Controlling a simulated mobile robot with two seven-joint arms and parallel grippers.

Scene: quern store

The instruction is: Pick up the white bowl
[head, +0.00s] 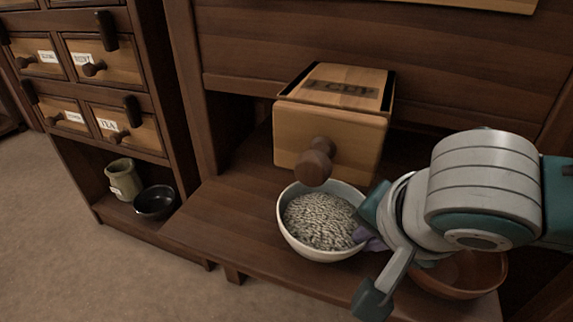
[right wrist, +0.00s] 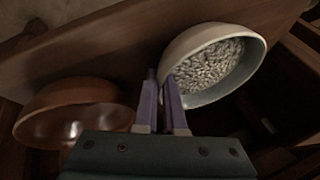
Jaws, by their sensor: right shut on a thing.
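The white bowl (head: 290,237), full of pale grains (head: 320,220), is on the wooden shelf in the head view, or very close above it; I cannot tell which. It also shows in the right wrist view (right wrist: 205,97) at upper right. My right gripper (head: 366,237) reaches in from the right and is shut on the bowl's right rim. Its purple fingers (right wrist: 163,95) are at the bowl's edge in the right wrist view. In the head view the gripper and arm partly hide the fingers and the bowl's right side. My left gripper is not in view.
A brown bowl (head: 483,283) stands right of the white bowl, partly behind my arm. A wooden box (head: 335,127) with a round knob is just behind the white bowl. A drawer cabinet (head: 80,85) at left holds a green mug (head: 124,178) and a black bowl (head: 155,202).

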